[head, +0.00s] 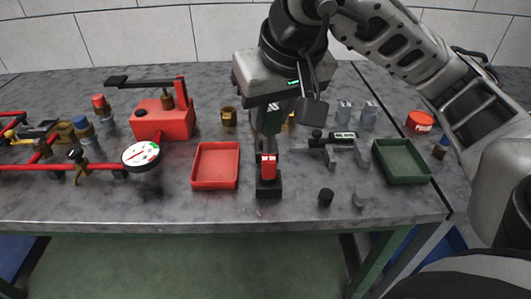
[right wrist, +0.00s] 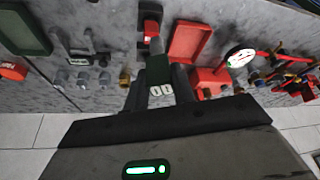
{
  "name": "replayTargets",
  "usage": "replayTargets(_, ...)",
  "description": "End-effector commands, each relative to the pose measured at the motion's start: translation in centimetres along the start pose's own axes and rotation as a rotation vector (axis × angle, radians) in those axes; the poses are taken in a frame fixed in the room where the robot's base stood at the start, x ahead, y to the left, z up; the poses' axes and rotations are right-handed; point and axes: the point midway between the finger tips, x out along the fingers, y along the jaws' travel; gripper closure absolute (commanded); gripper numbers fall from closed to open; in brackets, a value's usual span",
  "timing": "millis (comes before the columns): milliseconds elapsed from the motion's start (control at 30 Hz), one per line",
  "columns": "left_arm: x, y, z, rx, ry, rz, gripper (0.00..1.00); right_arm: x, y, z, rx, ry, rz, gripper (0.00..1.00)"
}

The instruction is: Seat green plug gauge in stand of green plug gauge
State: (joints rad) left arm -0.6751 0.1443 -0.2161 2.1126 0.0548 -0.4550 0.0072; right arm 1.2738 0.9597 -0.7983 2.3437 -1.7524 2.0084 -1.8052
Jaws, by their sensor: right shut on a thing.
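The green plug gauge (head: 270,120) is upright between the fingers of my right gripper (head: 272,112), which is shut on it. In the right wrist view, the dark green gauge (right wrist: 158,72) shows between the fingers (right wrist: 158,80), with white marks on its near end. A black stand (head: 268,189) is on the bench just below, towards the front edge. A red block with a white label (head: 267,164) is at the top of the stand, in line under the gauge. I cannot tell whether gauge and red block touch. My left gripper is out of view.
A red tray (head: 216,186) is close left of the stand. A grey tool with a dark display (head: 338,139) and a green tray (head: 402,178) are to the right. A red pump box (head: 163,118) is at back left.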

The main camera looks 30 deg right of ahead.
Motion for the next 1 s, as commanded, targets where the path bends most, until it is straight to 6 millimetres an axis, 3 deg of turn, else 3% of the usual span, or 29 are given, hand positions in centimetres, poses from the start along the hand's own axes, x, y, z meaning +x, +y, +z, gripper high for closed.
replayTargets(367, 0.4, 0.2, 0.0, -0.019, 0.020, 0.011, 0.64, 6.7, 3.6, -5.7, 0.010, -0.008, 0.003, 1.00)
replayTargets(600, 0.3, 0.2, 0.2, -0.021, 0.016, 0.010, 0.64, 11.4, 4.8, -7.0, 0.005, -0.004, 0.004, 1.00)
replayTargets(867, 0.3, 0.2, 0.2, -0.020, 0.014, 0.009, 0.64, 13.8, 5.3, -7.6, 0.005, -0.003, 0.002, 1.00)
replayTargets(1000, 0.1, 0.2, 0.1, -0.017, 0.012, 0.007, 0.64, 15.7, 5.3, -6.7, 0.001, -0.005, 0.000, 1.00)
